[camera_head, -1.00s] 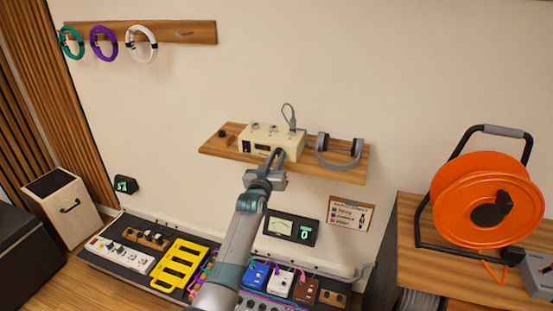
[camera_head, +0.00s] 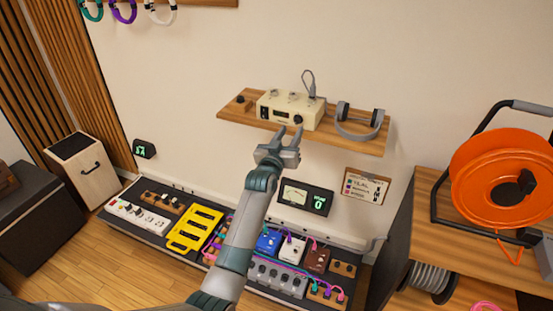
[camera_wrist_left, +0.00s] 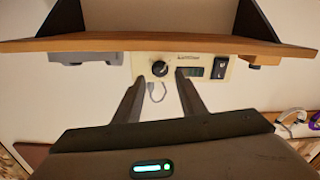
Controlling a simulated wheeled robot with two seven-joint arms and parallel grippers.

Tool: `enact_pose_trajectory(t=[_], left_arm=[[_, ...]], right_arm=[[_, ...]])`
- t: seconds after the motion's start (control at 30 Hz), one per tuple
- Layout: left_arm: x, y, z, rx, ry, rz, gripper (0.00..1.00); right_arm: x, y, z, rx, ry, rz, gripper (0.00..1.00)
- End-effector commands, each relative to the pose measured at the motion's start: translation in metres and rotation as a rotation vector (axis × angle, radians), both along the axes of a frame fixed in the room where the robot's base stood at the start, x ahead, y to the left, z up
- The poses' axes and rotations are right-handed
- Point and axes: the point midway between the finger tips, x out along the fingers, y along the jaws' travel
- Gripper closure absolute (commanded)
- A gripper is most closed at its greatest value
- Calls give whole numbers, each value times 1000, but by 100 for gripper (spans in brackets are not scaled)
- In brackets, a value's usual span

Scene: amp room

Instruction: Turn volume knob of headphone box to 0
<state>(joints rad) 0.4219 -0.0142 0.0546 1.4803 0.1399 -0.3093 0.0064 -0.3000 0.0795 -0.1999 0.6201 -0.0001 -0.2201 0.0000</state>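The cream headphone box (camera_head: 278,106) sits on the wooden wall shelf (camera_head: 345,138). Its dark round volume knob (camera_head: 298,119) is on the front face, at the right. In the left wrist view, upside down, the knob (camera_wrist_left: 159,68) lies between and beyond the fingertips, with a dark display (camera_wrist_left: 190,72) beside it. My left gripper (camera_head: 289,136) is open and empty, just below and in front of the box, apart from the knob. The knob's pointer is too small to read. My right gripper is out of view.
Below, a wall display (camera_head: 318,203) reads 0 beside a meter (camera_head: 295,196). A pedalboard (camera_head: 150,236) lies beneath. An orange cable reel (camera_head: 485,185) stands right.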

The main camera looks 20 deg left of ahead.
Motion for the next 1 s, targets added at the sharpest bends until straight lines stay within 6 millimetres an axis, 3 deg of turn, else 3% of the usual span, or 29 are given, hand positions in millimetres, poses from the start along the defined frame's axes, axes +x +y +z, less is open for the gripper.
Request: enact_pose_trajectory(t=[0.6,0.8,1.0], left_arm=[[-100,0,-5,0,1,0,63],[-121,0,-5,0,1,0,63],[-127,0,-4,0,2,0,63]], right_arm=[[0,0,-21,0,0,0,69],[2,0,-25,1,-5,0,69],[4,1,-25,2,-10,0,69]])
